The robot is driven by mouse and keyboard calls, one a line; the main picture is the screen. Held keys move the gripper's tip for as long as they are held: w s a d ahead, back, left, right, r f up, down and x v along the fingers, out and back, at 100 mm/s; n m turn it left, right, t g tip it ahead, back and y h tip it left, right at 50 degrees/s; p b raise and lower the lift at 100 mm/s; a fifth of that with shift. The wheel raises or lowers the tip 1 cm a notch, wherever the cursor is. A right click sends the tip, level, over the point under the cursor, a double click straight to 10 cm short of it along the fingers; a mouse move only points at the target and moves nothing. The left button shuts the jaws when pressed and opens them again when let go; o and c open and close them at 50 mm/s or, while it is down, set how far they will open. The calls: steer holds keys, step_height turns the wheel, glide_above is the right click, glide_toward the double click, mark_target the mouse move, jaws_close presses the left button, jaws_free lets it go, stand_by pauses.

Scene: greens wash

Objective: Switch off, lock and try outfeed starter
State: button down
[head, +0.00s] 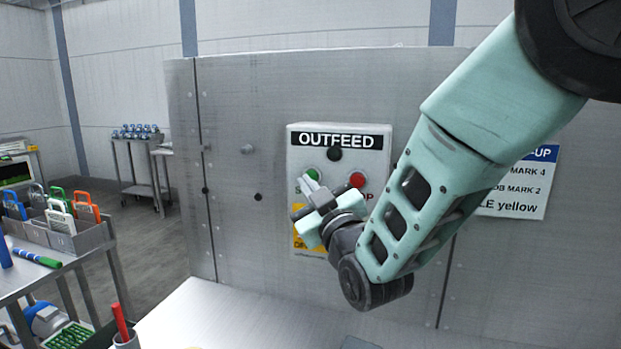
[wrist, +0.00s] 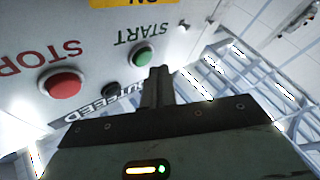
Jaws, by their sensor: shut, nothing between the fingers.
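The outfeed starter box (head: 376,140) is a pale panel on a grey metal wall, labelled OUTFEED. It has a black knob (head: 334,153) under the label, a green START button (head: 312,174) and a red STOP button (head: 357,180). My gripper (head: 307,184) is shut and empty, its fingertips close to the green button. The wrist view, upside down, shows the fingertips (wrist: 160,72) beside the green button (wrist: 141,56); I cannot tell whether they touch. The red button (wrist: 62,84) and black knob (wrist: 110,89) also show there. My gripper partly hides the yellow label (head: 299,243).
A grey box (head: 90,238) of blue, white, green and orange lock-like items stands on a trolley at the left. A partly covered sign (head: 520,203) is at the right. A pale worktop (head: 215,315) lies below. Another trolley (head: 140,168) stands at the back left.

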steer(key=shift+w, duration=0.15)
steer(key=shift+w+d+b, duration=0.2)
steer(key=shift+w+b, duration=0.05)
steer(key=shift+b, duration=0.1)
steer(key=shift+w+d, duration=0.15)
steer(key=shift+w, duration=0.3)
stand_by(0.6)
steer(key=shift+s+b, duration=0.1)
steer(key=shift+b, duration=0.2)
steer(key=shift+s+a+b, duration=0.3)
steer(key=shift+s, duration=0.4)
steer(key=shift+s, duration=0.1)
steer(key=s, duration=0.1)
steer(key=s+a, duration=0.1)
steer(key=s, duration=0.1)
steer(key=s+b, duration=0.1)
steer(key=shift+s+a, duration=0.3)
steer(key=shift+a, duration=0.05)
stand_by(0.4)
